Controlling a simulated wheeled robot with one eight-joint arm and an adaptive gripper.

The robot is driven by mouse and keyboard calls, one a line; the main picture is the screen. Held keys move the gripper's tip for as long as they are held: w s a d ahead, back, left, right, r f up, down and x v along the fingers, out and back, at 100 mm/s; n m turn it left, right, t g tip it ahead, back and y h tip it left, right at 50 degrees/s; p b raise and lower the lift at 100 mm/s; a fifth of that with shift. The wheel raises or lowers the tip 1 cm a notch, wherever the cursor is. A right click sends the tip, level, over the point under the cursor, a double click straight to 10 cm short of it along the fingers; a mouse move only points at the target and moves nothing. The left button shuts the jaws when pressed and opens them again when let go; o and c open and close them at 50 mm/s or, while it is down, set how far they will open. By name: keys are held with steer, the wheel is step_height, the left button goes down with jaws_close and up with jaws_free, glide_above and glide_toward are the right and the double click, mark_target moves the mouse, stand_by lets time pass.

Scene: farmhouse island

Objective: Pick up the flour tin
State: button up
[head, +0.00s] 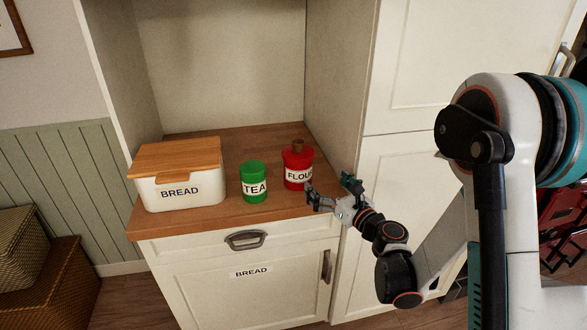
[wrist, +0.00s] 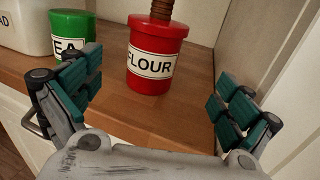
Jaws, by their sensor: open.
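The flour tin (head: 298,169) is a red cylinder with a white FLOUR label and a brown knob on its lid. It stands upright at the right of the wooden counter. It also shows in the wrist view (wrist: 157,80), just beyond my fingers and between them. My gripper (head: 331,194) is open and empty, in front of the tin near the counter's front right edge. In the wrist view its two teal-padded fingers (wrist: 162,98) are spread wide, with a gap between them and the tin. The tin's base shows clear on the wood.
A green TEA tin (head: 254,182) stands just left of the flour tin. A white BREAD box (head: 180,192) with a wooden lid is further left. The alcove's side panel and tall cabinet (head: 398,160) rise close on the right. Bare counter (head: 225,211) lies in front.

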mark_target(305, 171)
steer(key=shift+w+a+f+n+p, duration=0.35)
steer(key=shift+w+a, duration=0.15)
steer(key=shift+a, duration=0.2)
steer(key=x, duration=0.7)
steer(key=shift+f, duration=0.15)
steer(key=shift+b+x, duration=1.2)
steer(key=shift+x, duration=1.75)
steer(key=shift+s+r, duration=0.1)
steer(key=shift+r, duration=0.15)
steer(key=c, duration=2.2)
